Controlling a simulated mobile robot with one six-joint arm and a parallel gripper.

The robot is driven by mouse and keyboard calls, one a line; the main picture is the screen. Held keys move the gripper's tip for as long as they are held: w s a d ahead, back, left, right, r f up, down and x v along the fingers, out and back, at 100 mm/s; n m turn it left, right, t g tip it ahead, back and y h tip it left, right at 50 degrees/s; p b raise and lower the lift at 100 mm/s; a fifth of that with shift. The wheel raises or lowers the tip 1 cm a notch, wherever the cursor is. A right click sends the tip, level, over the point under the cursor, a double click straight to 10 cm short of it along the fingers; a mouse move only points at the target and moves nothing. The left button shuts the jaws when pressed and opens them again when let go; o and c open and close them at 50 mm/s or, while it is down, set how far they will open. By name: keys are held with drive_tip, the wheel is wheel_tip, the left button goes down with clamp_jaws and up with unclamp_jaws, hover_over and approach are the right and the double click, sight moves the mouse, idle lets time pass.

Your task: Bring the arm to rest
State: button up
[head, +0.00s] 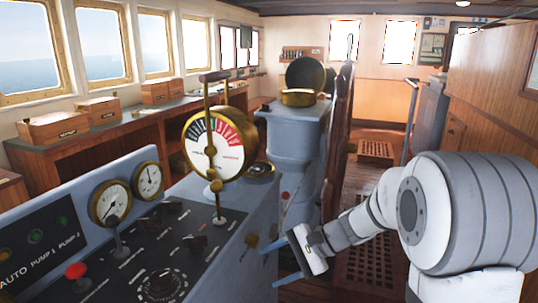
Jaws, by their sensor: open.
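My arm reaches in from the right edge in the head view, its white links bent toward the middle. My gripper (281,265) is at the lower middle, beside the right side of the grey-blue control console. Its two blue fingers are apart and point left toward the console's side. Nothing shows between them. I cannot tell whether a fingertip touches the console.
The console (240,240) carries a big round gauge (215,145) with a lever, small dials, knobs and a red button (75,271). A pedestal (293,140) and a ship's wheel (338,135) stand behind. A floor grating (368,270) lies below my arm.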

drive_tip(key=s+d+r+n+t+h+p, duration=0.1)
drive_tip(key=s+d+r+n+h+p, duration=0.3)
drive_tip(key=s, duration=0.5)
drive_tip(key=s+d+r+n+t+h+p, duration=0.1)
drive_tip(key=s+d+r+n+h+p, duration=0.3)
drive_tip(key=s+d+h, duration=0.3)
drive_tip(key=shift+s+d+r+n, duration=0.4)
drive_tip(key=shift+s+d+r, duration=0.45)
drive_tip(key=shift+s+d, duration=0.15)
